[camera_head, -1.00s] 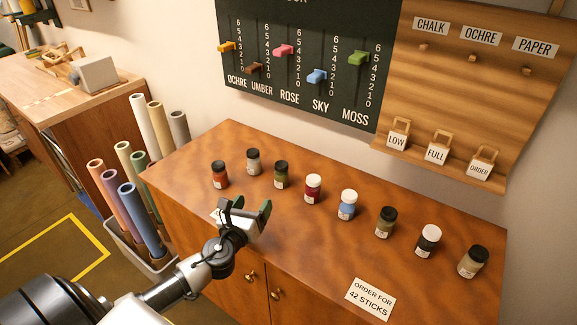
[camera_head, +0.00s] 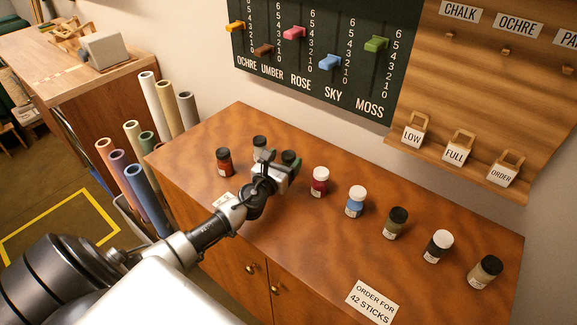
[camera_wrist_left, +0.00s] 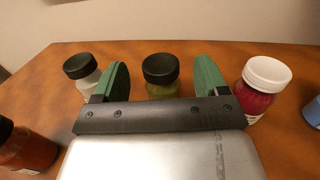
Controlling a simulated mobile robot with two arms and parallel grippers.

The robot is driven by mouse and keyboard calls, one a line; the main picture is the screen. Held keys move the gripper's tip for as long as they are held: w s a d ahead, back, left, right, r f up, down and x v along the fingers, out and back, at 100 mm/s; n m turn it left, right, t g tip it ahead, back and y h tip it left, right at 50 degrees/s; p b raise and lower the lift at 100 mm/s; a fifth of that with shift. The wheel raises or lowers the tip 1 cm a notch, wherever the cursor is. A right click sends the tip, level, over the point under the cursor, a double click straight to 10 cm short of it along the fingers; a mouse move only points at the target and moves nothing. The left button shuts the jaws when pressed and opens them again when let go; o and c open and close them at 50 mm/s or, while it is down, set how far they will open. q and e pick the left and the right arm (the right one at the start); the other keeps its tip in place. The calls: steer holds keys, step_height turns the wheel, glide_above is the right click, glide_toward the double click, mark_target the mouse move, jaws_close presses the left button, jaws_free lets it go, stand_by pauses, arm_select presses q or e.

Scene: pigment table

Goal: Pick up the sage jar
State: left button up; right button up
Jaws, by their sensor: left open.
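The jar in front of my left gripper has a black lid and yellow-green contents; its body (camera_wrist_left: 160,91) shows between the green fingers in the left wrist view. In the head view its black lid (camera_head: 289,156) shows and the gripper hides most of its body. My left gripper (camera_head: 276,164) is open and empty, its fingers on either side of that jar; contact cannot be told. Another green jar (camera_head: 395,226), darker olive with a black lid, stands farther right. No readable label shows which green is sage.
A grey-white jar (camera_wrist_left: 87,84) and a crimson jar (camera_wrist_left: 256,102) flank the fingers closely. A red-brown jar (camera_head: 224,165) is left; blue (camera_head: 355,204), dark (camera_head: 437,249) and tan (camera_head: 485,273) jars are right. An order card (camera_head: 373,303) lies near the front edge.

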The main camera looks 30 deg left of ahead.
arm_select(q)
steer(key=shift+w+a, duration=0.15)
steer(key=shift+w, duration=1.4)
steer(key=shift+s, duration=0.1)
steer(key=c, duration=1.1)
arm_select(e)
steer(key=shift+f, duration=0.15)
